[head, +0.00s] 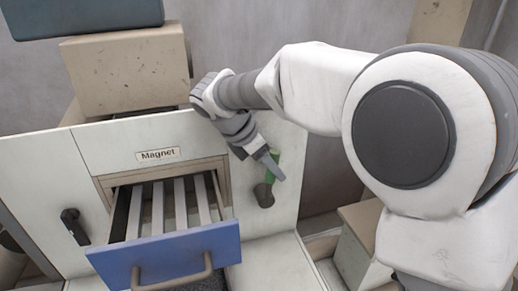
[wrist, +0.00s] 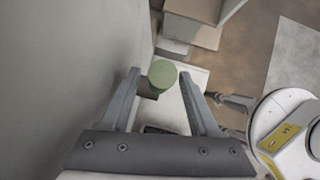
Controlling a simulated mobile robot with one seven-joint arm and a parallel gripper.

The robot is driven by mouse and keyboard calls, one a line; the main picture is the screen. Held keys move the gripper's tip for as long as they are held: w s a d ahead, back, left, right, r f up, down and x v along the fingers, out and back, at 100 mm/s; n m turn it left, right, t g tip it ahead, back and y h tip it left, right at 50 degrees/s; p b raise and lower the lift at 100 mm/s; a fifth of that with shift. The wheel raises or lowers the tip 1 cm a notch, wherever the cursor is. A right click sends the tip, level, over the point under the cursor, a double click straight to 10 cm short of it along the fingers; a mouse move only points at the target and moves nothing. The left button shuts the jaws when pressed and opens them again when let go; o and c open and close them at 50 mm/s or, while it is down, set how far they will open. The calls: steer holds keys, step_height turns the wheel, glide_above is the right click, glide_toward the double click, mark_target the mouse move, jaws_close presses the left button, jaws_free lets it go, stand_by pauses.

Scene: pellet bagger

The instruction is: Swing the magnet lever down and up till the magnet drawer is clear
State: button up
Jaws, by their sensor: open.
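The magnet drawer (head: 190,251), with a blue front and a handle, is pulled out below the "Magnet" label. Several grey bars (head: 158,208) run front to back in it; no clumps show on them at this size. A lever with a green grip (head: 271,172) stands up from a dark round opening on the panel right of the drawer. My gripper (head: 271,167) is at this grip and partly hides it. In the wrist view, the round green end of the lever (wrist: 162,73) shows between the tips of my open gripper (wrist: 160,80). I cannot tell whether the fingers touch it.
The pale cabinet (head: 105,145) carries a beige box (head: 125,72) above. A black handle (head: 73,226) sits on the cabinet left of the drawer. The open drawer juts forward, left of my gripper. A low beige block (head: 357,245) stands at lower right.

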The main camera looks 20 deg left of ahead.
steer(key=v, duration=1.7)
steer(key=s+d+f+m+g+y+b, duration=0.1)
steer(key=d+f+m+y+b, duration=0.1)
steer(key=d+m, duration=1.5)
steer(key=s+d+f+m, duration=0.3)
steer(key=s+d+f, duration=0.1)
steer(key=d, duration=0.2)
steer(key=s+d+f+m+t+y+b, duration=0.1)
steer(key=s+d+f+m, duration=0.3)
steer(key=d, duration=0.3)
steer(key=s+d+f+m+y, duration=0.1)
steer(key=s+d+f+m, duration=0.2)
steer(key=d, duration=0.3)
steer(key=shift+s+f+m+t, duration=0.3)
steer(key=shift+s+f, duration=0.15)
steer(key=shift+f, duration=0.15)
steer(key=shift+d, duration=0.15)
